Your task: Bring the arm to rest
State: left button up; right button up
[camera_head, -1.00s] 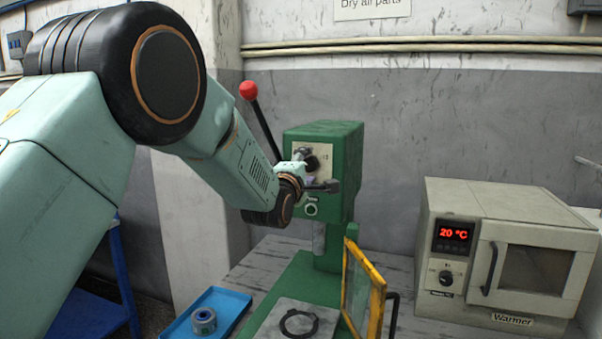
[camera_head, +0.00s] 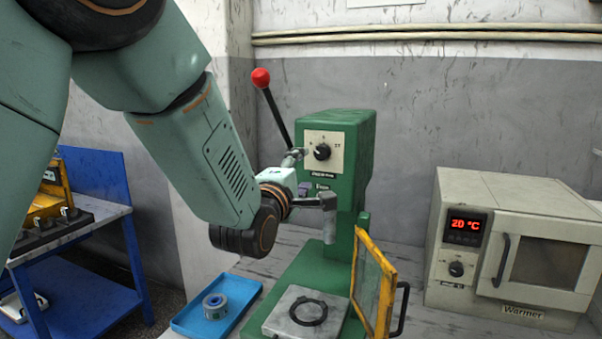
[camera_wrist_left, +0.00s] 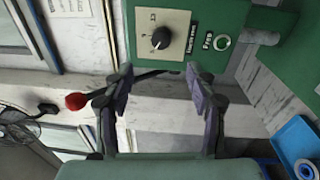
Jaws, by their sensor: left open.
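My left arm comes in from the left, and its gripper (camera_head: 299,172) is in front of the green press (camera_head: 350,145), just left of its control panel. In the left wrist view the two fingers of this gripper (camera_wrist_left: 160,85) are apart with nothing between them. A black knob (camera_head: 322,152) on a pale plate is clear of the fingers; it also shows in the wrist view (camera_wrist_left: 161,38). The press lever with a red ball (camera_head: 261,78) leans up to the left behind the arm. My right gripper is in neither view.
A yellow-framed guard (camera_head: 372,285) stands open at the press's front right. A black ring (camera_head: 308,311) lies on the press plate. A blue tray (camera_head: 188,322) holds a grey-blue ring part (camera_head: 215,306). The warmer (camera_head: 520,245) is at right, a blue bench (camera_head: 95,270) at left.

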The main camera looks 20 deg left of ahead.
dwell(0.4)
pick_arm(q)
jog(key=s+f+m+g+b, duration=0.1)
jog(key=s+f+m+g, duration=0.3)
jog(key=f, duration=0.6)
jog(key=s+f+m+g+b, duration=0.15)
jog(key=s+f+m, duration=0.4)
jog(key=f, duration=0.55)
jog(key=s+f+m+g+b, duration=0.1)
jog(key=s+f+m+g, duration=0.4)
jog(key=f, duration=0.5)
jog(key=s+f+m+g+b, duration=0.2)
jog(key=s+f+g, duration=0.2)
jog(key=s+f, duration=0.9)
jog(key=s+a+f+m+g+b, duration=0.1)
jog(key=s+f+m+g+b, duration=0.1)
jog(key=s+f, duration=1)
jog(key=s+g+b, duration=0.1)
jog(key=s+g, duration=0.1)
jog(key=s, duration=0.3)
jog(key=shift+s+f+b, duration=0.25)
jog(key=shift+f+b, duration=0.1)
jog(key=shift+f, duration=0.05)
